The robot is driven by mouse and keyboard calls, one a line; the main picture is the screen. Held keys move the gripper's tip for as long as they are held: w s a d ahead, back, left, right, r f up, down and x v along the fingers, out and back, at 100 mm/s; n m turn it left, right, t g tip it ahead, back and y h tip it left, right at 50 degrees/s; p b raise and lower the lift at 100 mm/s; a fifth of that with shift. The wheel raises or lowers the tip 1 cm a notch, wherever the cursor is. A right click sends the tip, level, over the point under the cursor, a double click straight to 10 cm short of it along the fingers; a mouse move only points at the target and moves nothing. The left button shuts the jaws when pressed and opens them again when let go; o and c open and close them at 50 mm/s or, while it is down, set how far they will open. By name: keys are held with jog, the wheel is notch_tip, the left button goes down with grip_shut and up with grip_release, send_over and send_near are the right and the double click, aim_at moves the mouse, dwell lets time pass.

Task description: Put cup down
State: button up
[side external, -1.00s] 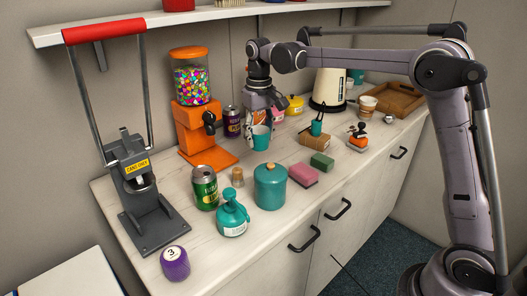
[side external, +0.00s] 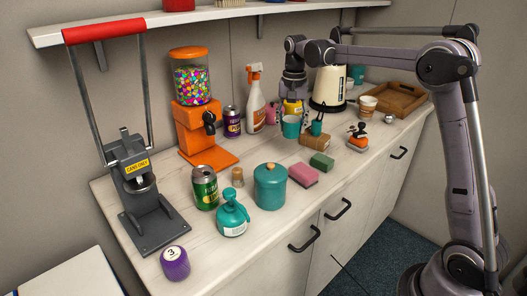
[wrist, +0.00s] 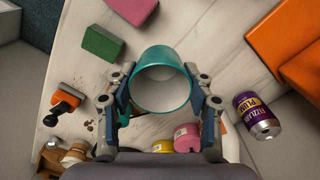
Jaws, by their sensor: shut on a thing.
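The teal cup (side external: 291,127) is upright, low at the counter, behind the brown box. I cannot tell whether its base touches the surface. In the wrist view the cup (wrist: 162,82) shows its teal rim and pale, empty inside. My gripper (wrist: 165,95) has a finger on each side of the cup and is shut on it. In the side view my gripper (side external: 292,103) is above the cup, and its fingertips are hard to make out.
A brown box (side external: 314,140), a small teal item (side external: 317,126), a spray bottle (side external: 256,105), a purple can (side external: 232,122) and an orange candy dispenser (side external: 196,120) stand around. A green block (wrist: 105,42) shows in the wrist view.

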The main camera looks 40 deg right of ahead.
jog(key=s+d+m, duration=0.2)
jog(key=d+m, duration=0.3)
jog(key=d, duration=0.1)
jog(key=shift+d+f+m, duration=0.15)
jog(key=shift+d+m, duration=0.25)
jog(key=shift+w, duration=0.1)
jog(key=w+a+f, duration=0.2)
jog(key=a, duration=0.1)
jog(key=w+a+f, duration=0.2)
jog(key=w+a, duration=0.1)
jog(key=w+a+f, duration=0.2)
jog(key=f, duration=0.1)
jog(key=shift+w+a, duration=0.35)
jog(key=shift+a, duration=0.05)
jog(key=shift+f, duration=1.8)
jog(key=shift+f, duration=0.2)
jog(key=o, duration=1.2)
